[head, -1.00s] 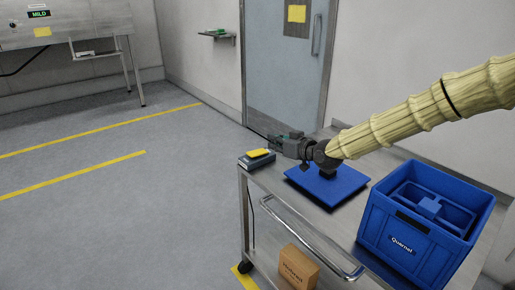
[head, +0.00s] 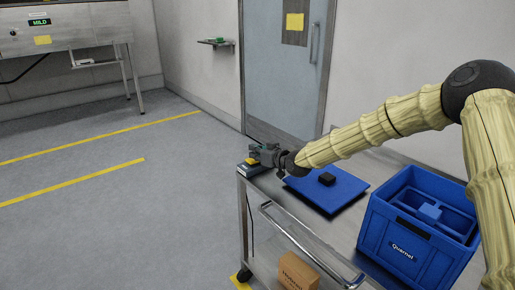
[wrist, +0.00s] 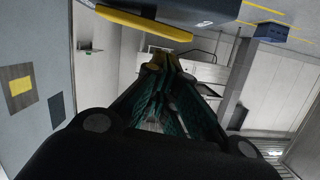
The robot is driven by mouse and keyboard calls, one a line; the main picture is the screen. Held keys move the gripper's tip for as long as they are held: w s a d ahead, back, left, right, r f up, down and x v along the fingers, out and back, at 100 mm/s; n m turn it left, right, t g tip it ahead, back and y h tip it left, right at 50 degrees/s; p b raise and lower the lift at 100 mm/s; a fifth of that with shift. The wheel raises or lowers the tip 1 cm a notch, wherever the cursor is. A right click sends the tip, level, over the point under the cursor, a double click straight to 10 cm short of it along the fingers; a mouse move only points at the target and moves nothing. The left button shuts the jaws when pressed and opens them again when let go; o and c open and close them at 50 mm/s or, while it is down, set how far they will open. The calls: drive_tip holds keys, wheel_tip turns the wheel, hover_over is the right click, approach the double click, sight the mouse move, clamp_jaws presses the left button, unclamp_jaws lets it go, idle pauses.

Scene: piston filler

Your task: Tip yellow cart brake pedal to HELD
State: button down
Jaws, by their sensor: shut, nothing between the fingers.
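The yellow pedal (head: 251,161) sits on a small dark box (head: 250,171) at the far left corner of the metal cart. In the wrist view the yellow pedal (wrist: 145,25) is a long bar near the top, just beyond my fingertips. My gripper (head: 258,153) is shut and empty, right at the pedal and partly covering it in the head view. In the wrist view my closed fingers (wrist: 168,65) point up towards the pedal's right part. I cannot tell whether they touch it. The pedal's tilt is not clear.
A blue crate (head: 400,245) stands at the right. A cardboard box (head: 297,270) is on the lower shelf. The floor left of the cart is free.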

drive_tip(key=shift+a+f, duration=0.1)
drive_tip(key=shift+f, duration=0.4)
drive_tip(key=shift+s+a+f+n, duration=0.15)
drive_tip(key=shift+f+n, duration=0.25)
drive_tip(key=shift+f, duration=0.05)
drive_tip(key=shift+r, duration=0.55)
drive_tip(key=r, duration=0.1)
drive_tip(key=r+p, duration=0.2)
drive_tip(key=shift+s+a+r, duration=0.1)
drive_tip(key=shift+s+r, duration=0.15)
drive_tip(key=shift+s, duration=0.05)
drive_tip(key=v, duration=0.9)
drive_tip(key=shift+s, duration=0.45)
